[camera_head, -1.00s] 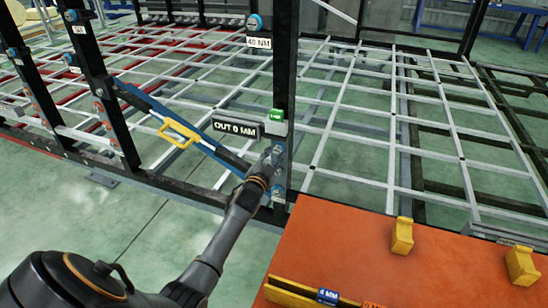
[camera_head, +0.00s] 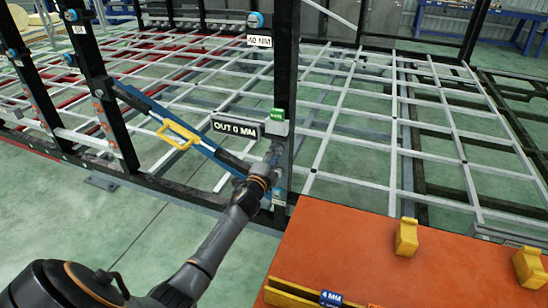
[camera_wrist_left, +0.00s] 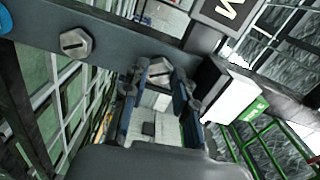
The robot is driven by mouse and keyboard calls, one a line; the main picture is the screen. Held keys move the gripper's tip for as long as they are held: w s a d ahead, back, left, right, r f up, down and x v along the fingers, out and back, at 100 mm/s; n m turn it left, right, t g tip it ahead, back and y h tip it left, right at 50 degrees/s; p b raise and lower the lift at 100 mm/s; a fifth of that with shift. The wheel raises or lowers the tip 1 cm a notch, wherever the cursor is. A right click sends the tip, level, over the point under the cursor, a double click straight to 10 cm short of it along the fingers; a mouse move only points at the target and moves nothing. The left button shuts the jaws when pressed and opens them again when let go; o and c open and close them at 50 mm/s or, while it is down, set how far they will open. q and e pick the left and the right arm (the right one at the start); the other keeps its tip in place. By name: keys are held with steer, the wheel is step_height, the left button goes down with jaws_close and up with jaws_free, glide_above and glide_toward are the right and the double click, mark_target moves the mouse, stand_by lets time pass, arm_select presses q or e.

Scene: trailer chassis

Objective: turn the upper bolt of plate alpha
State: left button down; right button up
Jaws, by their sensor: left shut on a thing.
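The black upright post (camera_head: 285,75) carries a plate with bolts on its lower part. In the left wrist view, the upper bolt (camera_wrist_left: 160,70), a grey hex head, sits between the fingertips of my left gripper (camera_wrist_left: 158,88), which is shut on it. A second hex bolt (camera_wrist_left: 76,42) is free on the same dark plate (camera_wrist_left: 115,48). In the head view, my left gripper (camera_head: 275,153) is against the post below the green-topped box (camera_head: 277,122); it hides the bolt there. My right gripper is not in view.
A sign reading "OUT 0 MM" (camera_head: 236,128) stands beside the post. A blue bar with a yellow handle (camera_head: 178,134) slopes down to the post, close to my left arm. An orange table (camera_head: 345,245) with yellow blocks (camera_head: 406,237) is in front. A pale metal grid (camera_head: 350,120) lies behind.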

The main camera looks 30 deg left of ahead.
arm_select(q)
steer(key=shift+s+d+f+m, duration=0.1)
steer(key=shift+d+f+m, duration=0.1)
steer(key=shift+f+m, duration=0.25)
steer(key=c, duration=1.3)
jaws_free()
steer(key=shift+o, duration=1.3)
steer(key=shift+r, duration=0.3)
steer(key=shift+s, duration=0.1)
steer(key=v, duration=1.2)
